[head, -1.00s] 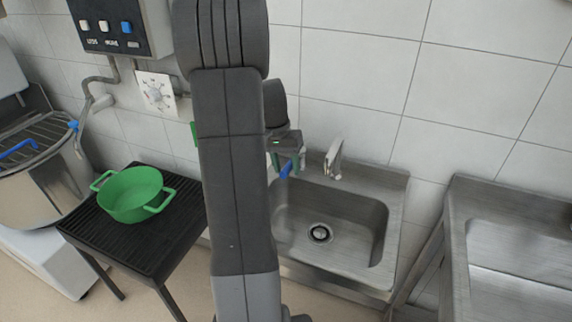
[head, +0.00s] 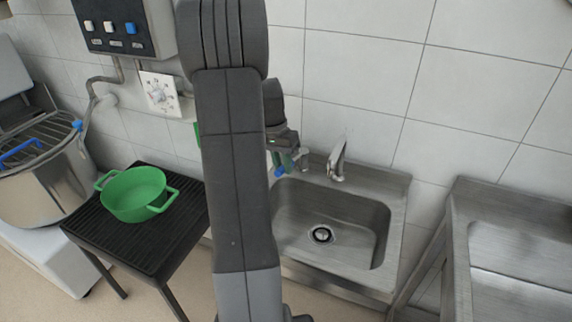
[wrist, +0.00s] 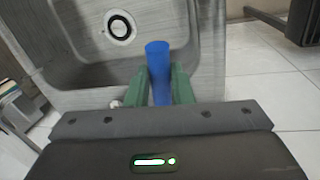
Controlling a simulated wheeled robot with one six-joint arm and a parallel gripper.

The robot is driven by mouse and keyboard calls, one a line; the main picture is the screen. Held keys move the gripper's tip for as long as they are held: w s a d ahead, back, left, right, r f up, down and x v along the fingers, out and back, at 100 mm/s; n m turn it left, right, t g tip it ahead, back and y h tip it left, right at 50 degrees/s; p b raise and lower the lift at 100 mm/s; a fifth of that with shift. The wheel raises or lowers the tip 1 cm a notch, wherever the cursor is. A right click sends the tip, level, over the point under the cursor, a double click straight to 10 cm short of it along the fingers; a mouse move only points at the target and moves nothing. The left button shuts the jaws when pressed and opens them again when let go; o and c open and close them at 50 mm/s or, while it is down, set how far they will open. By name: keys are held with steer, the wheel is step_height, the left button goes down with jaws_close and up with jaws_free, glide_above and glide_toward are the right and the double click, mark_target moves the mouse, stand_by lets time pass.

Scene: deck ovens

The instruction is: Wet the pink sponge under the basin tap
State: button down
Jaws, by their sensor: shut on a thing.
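My gripper (head: 283,162) is at the left back edge of the steel basin (head: 389,222), left of the tap (head: 338,160). It is shut on a blue bar (wrist: 158,62), which shows between the two green fingers in the wrist view. The bar's tip also shows below the fingers in the head view (head: 279,172). Whether the bar is fixed to the tap's fittings is hidden. The basin and its round drain (head: 321,234) look empty. I see no water stream from the tap. No pink sponge shows in either view.
A green pot (head: 136,195) stands on a black slatted stand (head: 165,237) to the left. Another steel sink unit (head: 520,225) is at the right. A switch box (head: 122,25) hangs on the tiled wall. My arm hides the basin's left side.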

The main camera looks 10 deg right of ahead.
steer(key=c, duration=1.3)
jaws_free()
steer(key=shift+r, duration=0.15)
steer(key=r, duration=0.4)
steer(key=w+a+r, duration=0.1)
steer(key=r, duration=0.4)
steer(key=a+r, duration=0.1)
steer(key=r, duration=0.3)
steer(key=shift+w+r, duration=0.2)
steer(key=shift+w, duration=0.2)
steer(key=shift+f, duration=0.15)
steer(key=f, duration=0.4)
steer(key=s+d+f, duration=0.1)
steer(key=f, duration=0.4)
steer(key=s+d+f, duration=0.1)
steer(key=f, duration=0.3)
steer(key=shift+f, duration=0.25)
steer(key=shift+s+d+n, duration=0.15)
steer(key=shift+d+n, duration=0.15)
steer(key=shift+n, duration=0.1)
steer(key=shift+a, duration=0.1)
